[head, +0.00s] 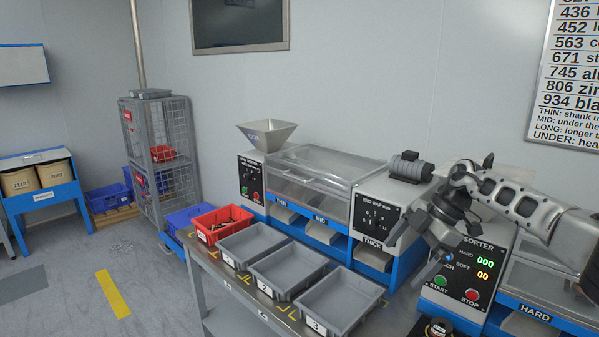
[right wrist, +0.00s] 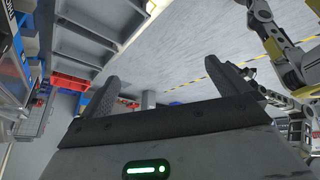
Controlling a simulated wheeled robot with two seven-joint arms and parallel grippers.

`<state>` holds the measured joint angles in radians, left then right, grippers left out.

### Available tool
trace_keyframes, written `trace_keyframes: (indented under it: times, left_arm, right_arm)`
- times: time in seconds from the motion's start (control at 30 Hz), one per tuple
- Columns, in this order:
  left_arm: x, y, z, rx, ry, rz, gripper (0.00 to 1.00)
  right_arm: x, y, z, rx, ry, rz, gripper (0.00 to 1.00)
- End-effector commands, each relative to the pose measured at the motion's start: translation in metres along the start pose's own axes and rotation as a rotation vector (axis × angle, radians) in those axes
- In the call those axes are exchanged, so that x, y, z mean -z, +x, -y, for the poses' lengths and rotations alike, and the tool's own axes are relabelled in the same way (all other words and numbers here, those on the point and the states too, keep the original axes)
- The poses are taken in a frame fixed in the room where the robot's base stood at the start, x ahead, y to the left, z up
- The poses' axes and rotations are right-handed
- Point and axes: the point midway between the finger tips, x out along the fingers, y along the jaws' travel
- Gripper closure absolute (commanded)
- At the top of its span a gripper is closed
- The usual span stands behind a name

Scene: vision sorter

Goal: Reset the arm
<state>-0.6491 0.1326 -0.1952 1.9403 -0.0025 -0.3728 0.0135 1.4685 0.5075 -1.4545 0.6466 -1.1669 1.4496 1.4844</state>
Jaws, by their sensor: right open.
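My right arm comes in from the right in the head view, and its gripper (head: 432,262) hangs in the air in front of the sorter machines, above and to the right of the grey trays. In the right wrist view the two dark fingers of my right gripper (right wrist: 174,88) stand wide apart with nothing between them. The gripper is open and empty. My left gripper does not show in the head view.
A red bin (head: 221,222) with parts and several grey trays (head: 341,302) stand on the bench. Behind are a sorter with a hopper (head: 268,133) and a second sorter with START and STOP buttons (head: 471,295). Open floor (head: 70,270) lies at left.

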Motion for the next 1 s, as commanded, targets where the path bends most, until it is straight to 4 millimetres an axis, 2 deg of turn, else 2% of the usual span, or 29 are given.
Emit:
trace_keyframes:
  times: [0.03, 0.1, 0.17, 0.23, 0.3, 0.4, 0.5, 0.57, 0.63, 0.77, 0.87, 1.0]
  left_arm:
    - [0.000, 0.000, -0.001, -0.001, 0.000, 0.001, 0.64]
    - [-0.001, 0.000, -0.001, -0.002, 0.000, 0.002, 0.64]
    - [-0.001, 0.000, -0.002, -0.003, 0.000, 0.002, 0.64]
    - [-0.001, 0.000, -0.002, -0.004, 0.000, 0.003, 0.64]
    - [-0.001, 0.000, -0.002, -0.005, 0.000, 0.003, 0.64]
    - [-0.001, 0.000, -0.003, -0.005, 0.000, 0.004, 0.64]
    - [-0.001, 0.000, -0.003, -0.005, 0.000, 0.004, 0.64]
    - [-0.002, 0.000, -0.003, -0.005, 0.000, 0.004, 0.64]
    - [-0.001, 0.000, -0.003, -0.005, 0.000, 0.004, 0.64]
    - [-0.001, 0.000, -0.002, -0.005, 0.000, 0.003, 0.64]
    - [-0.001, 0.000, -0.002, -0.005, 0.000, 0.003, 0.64]
    - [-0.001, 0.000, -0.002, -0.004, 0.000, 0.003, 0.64]
  right_arm:
    - [0.017, 0.040, 0.006, 0.004, -0.055, -0.088, 0.00]
    - [0.046, 0.085, 0.013, -0.021, -0.125, -0.218, 0.00]
    - [0.073, 0.121, 0.022, -0.058, -0.171, -0.340, 0.00]
    - [0.108, 0.160, 0.037, -0.121, -0.202, -0.496, 0.00]
    - [0.144, 0.190, 0.053, -0.215, -0.195, -0.654, 0.00]
    - [0.180, 0.214, 0.073, -0.375, -0.122, -0.832, 0.00]
    - [0.197, 0.224, 0.088, -0.551, 0.020, -0.942, 0.00]
    - [0.196, 0.228, 0.097, -0.653, 0.130, -0.971, 0.00]
    - [0.185, 0.231, 0.108, -0.763, 0.275, -0.967, 0.00]
    - [0.142, 0.239, 0.141, -0.915, 0.573, -0.864, 0.00]
    - [0.098, 0.248, 0.181, -0.973, 0.796, -0.715, 0.00]
    - [0.043, 0.258, 0.251, -0.966, 1.041, -0.486, 0.00]
